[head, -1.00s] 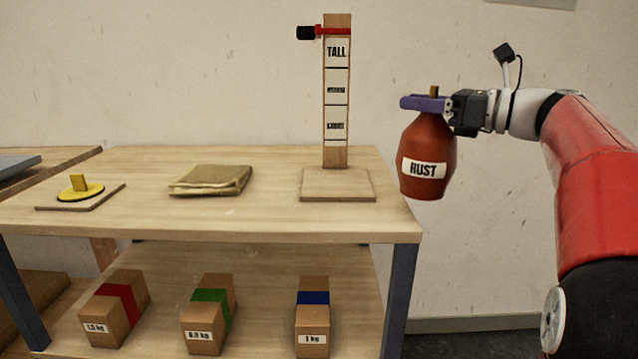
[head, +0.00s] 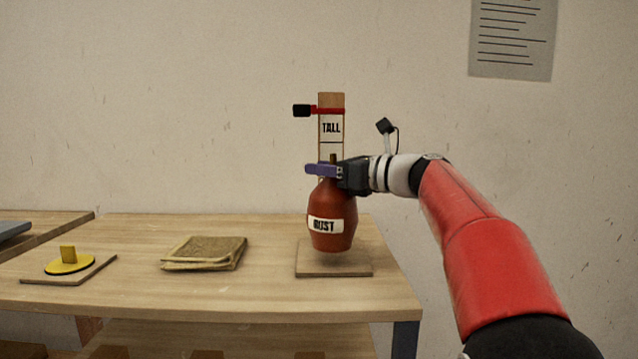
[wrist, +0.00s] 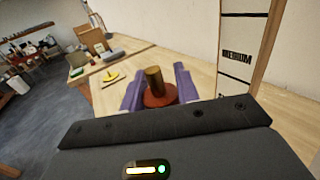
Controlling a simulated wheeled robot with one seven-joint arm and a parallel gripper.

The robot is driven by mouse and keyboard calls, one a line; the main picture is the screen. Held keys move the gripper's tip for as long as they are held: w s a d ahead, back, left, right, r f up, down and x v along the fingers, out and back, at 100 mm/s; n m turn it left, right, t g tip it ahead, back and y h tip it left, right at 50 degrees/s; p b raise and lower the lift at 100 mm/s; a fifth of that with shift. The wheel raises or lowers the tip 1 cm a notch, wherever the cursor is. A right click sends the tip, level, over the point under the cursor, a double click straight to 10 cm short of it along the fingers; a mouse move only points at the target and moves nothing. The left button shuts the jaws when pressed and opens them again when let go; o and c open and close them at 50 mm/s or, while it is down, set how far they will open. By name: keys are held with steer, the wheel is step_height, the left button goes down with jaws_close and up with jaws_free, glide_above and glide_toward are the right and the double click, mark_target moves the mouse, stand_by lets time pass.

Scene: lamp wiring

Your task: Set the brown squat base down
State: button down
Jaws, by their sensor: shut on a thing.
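My gripper (head: 322,169) has purple fingers shut on the neck of a reddish-brown, bulging lamp base (head: 332,210) with a white label reading RUST. The base hangs upright, in front of the measuring post (head: 331,128) and over its flat wooden foot (head: 309,272). Its underside looks slightly above the foot; I cannot tell whether they touch. In the wrist view, the top of the base (wrist: 160,97) and its brass stem (wrist: 154,78) show between the purple fingers (wrist: 158,88). The base and gripper hide the post's lower bands. No base labelled brown is in view.
A folded tan cloth (head: 204,253) lies mid-table, left of the post. A yellow disc with a block (head: 68,262) sits on a small board at the left. The post carries a red slider (head: 325,111). The table (head: 130,232) is clear between these.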

mark_target(320, 185)
steer(key=shift+w+a+r, duration=0.1)
steer(key=shift+w+a, duration=0.15)
steer(key=shift+a, duration=0.3)
steer(key=shift+f+b, duration=0.4)
steer(key=shift+f, duration=1.45)
steer(key=c, duration=1)
jaws_free()
steer(key=shift+f, duration=0.15)
steer(key=shift+c, duration=0.2)
steer(key=shift+d, duration=0.1)
steer(key=b+v, duration=0.1)
steer(key=v, duration=1.1)
